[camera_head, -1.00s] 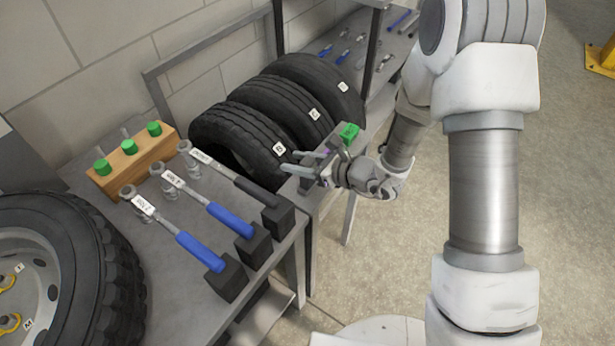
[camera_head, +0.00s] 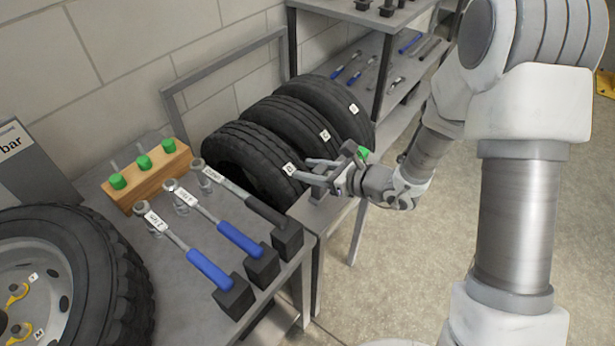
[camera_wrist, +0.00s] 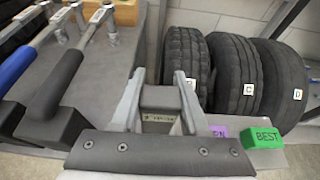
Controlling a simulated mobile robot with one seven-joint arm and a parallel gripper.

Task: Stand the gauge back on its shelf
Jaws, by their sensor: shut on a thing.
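My gripper (camera_head: 308,170) is beside the front tyre, over the near end of the tyre stand. In the wrist view, my gripper's two pale fingers (camera_wrist: 160,85) are shut on a small dark grey block-like thing, which appears to be the gauge (camera_wrist: 161,98). A small marking on it is too blurred to read. In the head view the held thing is mostly hidden by the fingers and wrist. A rack at the back has a lower shelf (camera_head: 392,62) with several tools and an upper shelf (camera_head: 335,8) with dark items. I cannot tell which shelf is the gauge's.
Labelled tyres (camera_head: 262,160) stand in a row beside my gripper. A green BEST block (camera_wrist: 263,138) and a purple block (camera_wrist: 219,132) are close to the fingers. Torque wrenches (camera_head: 210,270) lie on the left bench with a wooden block (camera_head: 130,190). Open floor is at right.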

